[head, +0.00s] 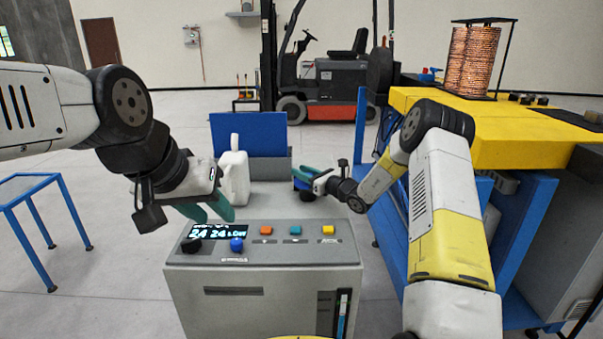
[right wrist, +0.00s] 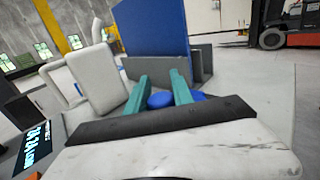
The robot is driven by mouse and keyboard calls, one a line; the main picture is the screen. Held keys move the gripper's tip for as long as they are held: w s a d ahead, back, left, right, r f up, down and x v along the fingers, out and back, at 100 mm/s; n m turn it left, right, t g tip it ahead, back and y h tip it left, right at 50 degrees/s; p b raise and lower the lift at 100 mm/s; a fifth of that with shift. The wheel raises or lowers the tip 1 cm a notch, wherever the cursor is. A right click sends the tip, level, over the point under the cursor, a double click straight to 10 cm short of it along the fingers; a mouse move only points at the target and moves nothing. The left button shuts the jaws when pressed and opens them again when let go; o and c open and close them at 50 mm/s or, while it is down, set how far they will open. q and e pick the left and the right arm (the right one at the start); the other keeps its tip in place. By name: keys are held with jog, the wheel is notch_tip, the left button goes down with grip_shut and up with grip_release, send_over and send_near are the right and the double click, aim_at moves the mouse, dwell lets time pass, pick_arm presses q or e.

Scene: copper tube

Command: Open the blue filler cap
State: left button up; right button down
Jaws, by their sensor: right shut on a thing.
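The blue filler cap (head: 300,185) sits on top of the grey machine, right of the white jug, and is partly hidden by my right gripper (head: 303,175). In the right wrist view the cap (right wrist: 160,100) shows as a blue round piece between the two teal fingers of my right gripper (right wrist: 162,90). That gripper is shut on the cap. I cannot tell whether the cap has turned or lifted. My left gripper (head: 208,210) is open and empty, with its teal fingers apart above the left part of the control panel.
A white jug (head: 233,172) stands on the machine before an upright blue panel (head: 248,134). The control panel (head: 270,256) has a lit display, a blue knob (head: 237,244) and coloured buttons. A yellow-topped bench (head: 500,135) stands right; a blue-framed table (head: 40,190) stands left.

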jog(key=shift+w+r, duration=0.1)
jog(key=shift+r, duration=0.05)
jog(key=shift+w+d+r+m+g+h, duration=0.1)
jog(key=shift+w+r+m+g+h, duration=0.25)
jog(key=shift+m+g, duration=0.2)
jog(key=shift+w+r+m+g+h, duration=0.3)
jog(key=shift+m+g+h, duration=0.15)
jog(key=shift+m, duration=0.1)
jog(key=shift+w+r+m+g+h, duration=0.25)
jog(key=shift+w+m+g, duration=0.2)
jog(key=shift+g, duration=0.15)
jog(key=shift+w+r+m+g+h, duration=0.15)
jog(key=shift+w+m+g+h, duration=0.15)
jog(key=shift+m+g, duration=0.25)
pick_arm(q)
jog(key=shift+c, duration=0.3)
